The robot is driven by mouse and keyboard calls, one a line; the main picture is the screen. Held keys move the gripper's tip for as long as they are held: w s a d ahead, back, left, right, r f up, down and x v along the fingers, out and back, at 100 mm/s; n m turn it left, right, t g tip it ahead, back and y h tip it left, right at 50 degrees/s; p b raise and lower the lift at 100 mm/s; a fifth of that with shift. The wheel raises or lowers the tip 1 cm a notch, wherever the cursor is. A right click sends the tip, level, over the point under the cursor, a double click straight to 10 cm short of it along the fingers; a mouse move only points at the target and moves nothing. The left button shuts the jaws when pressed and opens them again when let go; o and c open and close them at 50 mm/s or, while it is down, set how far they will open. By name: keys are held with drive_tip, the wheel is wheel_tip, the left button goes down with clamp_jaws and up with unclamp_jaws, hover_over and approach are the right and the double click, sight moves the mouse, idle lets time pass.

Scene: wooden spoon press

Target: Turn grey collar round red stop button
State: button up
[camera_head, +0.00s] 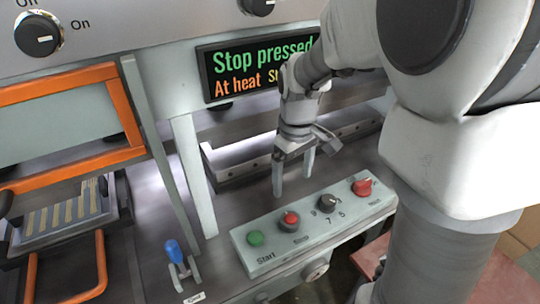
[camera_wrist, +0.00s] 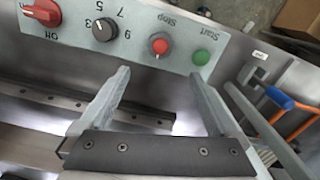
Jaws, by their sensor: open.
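The red stop button (camera_head: 290,217) with a grey collar round its base sits on the pale control box, between the green start button (camera_head: 255,238) and a dark numbered knob (camera_head: 327,202). In the wrist view the red stop button (camera_wrist: 160,46) and its collar lie beyond my fingertips, near the middle. My gripper (camera_head: 293,175) is open and empty, pointing down above and behind the box, apart from the button. Its two fingers (camera_wrist: 160,85) show spread in the wrist view. The display (camera_head: 258,68) reads "Stop pressed" and "At heat", the rest partly hidden by my arm.
A red rotary switch (camera_head: 363,187) sits at the right end of the box. A blue-handled lever (camera_head: 174,252) stands left of it. An orange-framed guard (camera_head: 70,120) is at the left. Metal press bars lie behind my gripper.

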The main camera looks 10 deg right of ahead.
sight(290, 216)
wheel_tip(290, 216, down, 14)
drive_tip(key=shift+f+b, duration=0.25)
drive_tip(key=shift+b, duration=0.5)
drive_tip(key=c, duration=1.4)
